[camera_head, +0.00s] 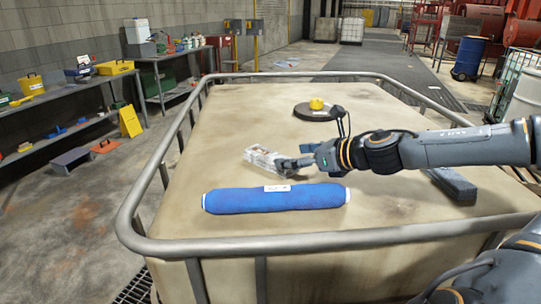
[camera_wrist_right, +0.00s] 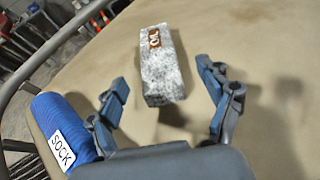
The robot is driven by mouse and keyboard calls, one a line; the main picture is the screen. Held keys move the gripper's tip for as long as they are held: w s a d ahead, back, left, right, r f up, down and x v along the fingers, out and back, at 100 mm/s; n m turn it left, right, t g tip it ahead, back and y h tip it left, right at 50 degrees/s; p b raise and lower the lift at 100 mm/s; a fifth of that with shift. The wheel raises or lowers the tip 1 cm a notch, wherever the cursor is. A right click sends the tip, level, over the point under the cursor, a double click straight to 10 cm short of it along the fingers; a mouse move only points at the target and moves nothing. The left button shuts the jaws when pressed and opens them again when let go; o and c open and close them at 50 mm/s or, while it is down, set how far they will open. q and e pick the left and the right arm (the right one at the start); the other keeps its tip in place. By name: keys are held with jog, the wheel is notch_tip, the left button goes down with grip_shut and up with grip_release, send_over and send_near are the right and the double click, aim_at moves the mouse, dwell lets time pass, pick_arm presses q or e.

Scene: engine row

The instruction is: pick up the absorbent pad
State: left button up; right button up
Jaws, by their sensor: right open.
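The absorbent pad appears to be the grey-white speckled block (camera_head: 265,158) lying on the tank top, left of my right gripper (camera_head: 295,163). In the right wrist view the pad (camera_wrist_right: 163,72) carries a brown label whose text I cannot read. My right gripper also shows in that view (camera_wrist_right: 163,78), with its two fingers spread apart, one toward each side of the pad's near end. They do not visibly grip it. My left gripper is not in view.
A blue sock roll (camera_head: 270,199), labelled SOCK, lies in front of the pad. A dark disc with a yellow knob (camera_head: 316,108) is behind, and a dark grey block (camera_head: 453,186) lies right. A metal rail (camera_head: 330,240) surrounds the tank top.

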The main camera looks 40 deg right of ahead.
aim_at(270, 156)
jog(key=p+x, duration=0.1)
jog(key=x, duration=0.2)
jog(key=shift+w, duration=0.15)
jog(key=shift+w+f, duration=0.1)
jog(key=shift+w, duration=0.15)
jog(key=p+x, duration=0.3)
jog(key=p, duration=0.1)
jog(key=shift+w+a, duration=0.3)
jog(key=shift+w, duration=0.1)
pick_arm(q)
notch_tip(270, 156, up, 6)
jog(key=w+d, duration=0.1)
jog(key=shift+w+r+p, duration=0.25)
jog(key=shift+p, duration=0.2)
pick_arm(e)
jog(key=shift+w+f, duration=0.3)
jog(key=shift+w, duration=0.2)
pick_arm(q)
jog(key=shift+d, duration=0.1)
pick_arm(e)
jog(key=c, duration=1.2)
jog(key=shift+r, duration=0.1)
jog(key=shift+c, duration=0.2)
